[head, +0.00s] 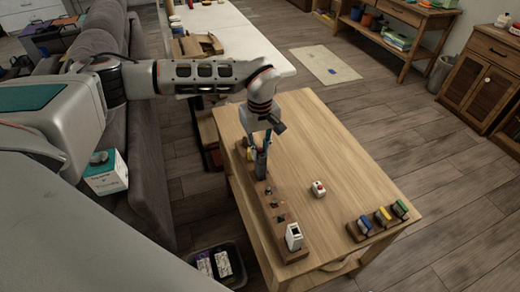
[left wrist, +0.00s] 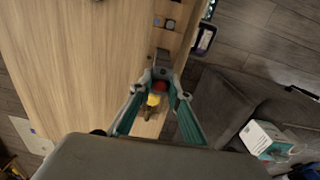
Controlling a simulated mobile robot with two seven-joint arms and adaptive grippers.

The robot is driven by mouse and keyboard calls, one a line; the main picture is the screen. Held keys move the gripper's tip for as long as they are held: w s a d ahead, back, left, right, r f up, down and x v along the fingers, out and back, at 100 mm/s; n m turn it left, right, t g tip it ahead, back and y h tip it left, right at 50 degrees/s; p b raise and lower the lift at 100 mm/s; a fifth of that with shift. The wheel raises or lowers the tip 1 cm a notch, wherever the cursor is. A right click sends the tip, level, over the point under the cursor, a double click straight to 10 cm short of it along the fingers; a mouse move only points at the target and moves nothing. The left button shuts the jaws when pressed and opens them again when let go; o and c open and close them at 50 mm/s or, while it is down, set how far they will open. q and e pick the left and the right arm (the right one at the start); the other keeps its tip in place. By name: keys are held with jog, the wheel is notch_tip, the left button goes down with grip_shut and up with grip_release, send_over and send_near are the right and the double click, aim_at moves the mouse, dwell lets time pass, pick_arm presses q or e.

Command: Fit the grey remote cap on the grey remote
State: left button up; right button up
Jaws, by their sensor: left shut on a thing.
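My left gripper (head: 264,139) points down over the far left part of the table. In the left wrist view its teal fingers (left wrist: 163,82) are closed in around a small grey piece with a red face, which I take to be the grey remote cap (left wrist: 161,73). A grey upright body, apparently the grey remote (head: 260,164), stands on the wooden rack right below the fingertips. Cap and remote overlap in both views, so I cannot tell whether they touch or are seated. My right gripper is not in view.
The wooden rack (head: 265,208) runs along the table's left edge, with a white device (head: 294,236) at its near end. A yellow item (left wrist: 153,99) is by the gripper.

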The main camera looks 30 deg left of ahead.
pick_arm(q)
jog(key=shift+f, duration=0.35)
jog(key=o, duration=1)
notch_tip(320, 180, up, 12)
jog(key=shift+r, duration=0.1)
